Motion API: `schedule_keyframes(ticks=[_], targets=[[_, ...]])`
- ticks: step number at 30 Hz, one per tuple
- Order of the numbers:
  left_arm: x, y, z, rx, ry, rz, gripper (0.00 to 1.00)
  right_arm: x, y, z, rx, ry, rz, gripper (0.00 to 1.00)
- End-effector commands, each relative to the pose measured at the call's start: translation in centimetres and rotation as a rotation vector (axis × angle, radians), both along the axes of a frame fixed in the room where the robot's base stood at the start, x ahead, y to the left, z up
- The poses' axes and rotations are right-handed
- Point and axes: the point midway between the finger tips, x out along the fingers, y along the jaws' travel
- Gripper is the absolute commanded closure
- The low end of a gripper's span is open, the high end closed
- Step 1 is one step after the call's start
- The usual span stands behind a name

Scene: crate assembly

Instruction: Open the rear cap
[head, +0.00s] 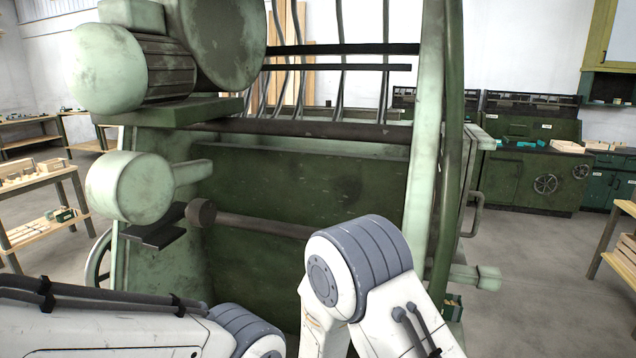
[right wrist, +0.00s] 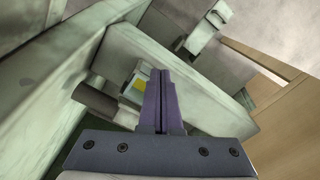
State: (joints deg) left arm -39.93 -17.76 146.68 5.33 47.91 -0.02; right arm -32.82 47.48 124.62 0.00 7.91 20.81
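A large worn green machine (head: 300,180) fills the middle of the head view. I cannot tell which part of it is the rear cap. My right gripper (right wrist: 161,78) shows in the right wrist view with its two fingers together and nothing visible between them. Whether the fingers touch anything is unclear. In the head view both my arms reach toward the machine, but neither gripper shows there.
A dark horizontal bar (head: 262,225) crosses the machine's front, and a rounded housing (head: 130,187) sticks out at left. Green cabinets (head: 525,175) stand at the right back. A wooden shelf table (head: 35,180) is at left. Open floor lies right of the machine.

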Motion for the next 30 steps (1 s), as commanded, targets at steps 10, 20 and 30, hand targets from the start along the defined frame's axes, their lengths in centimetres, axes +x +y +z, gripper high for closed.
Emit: schedule_keyframes(ticks=[10,20,30], targets=[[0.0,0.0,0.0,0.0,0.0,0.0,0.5,0.2,0.0,0.0,0.0,-0.001,-0.001,1.0],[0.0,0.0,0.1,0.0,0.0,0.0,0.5,1.4,-0.4,-0.1,0.0,0.0,-0.001,1.0],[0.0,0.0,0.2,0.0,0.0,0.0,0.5,2.7,-0.9,-0.1,0.0,-0.001,0.0,1.0]])
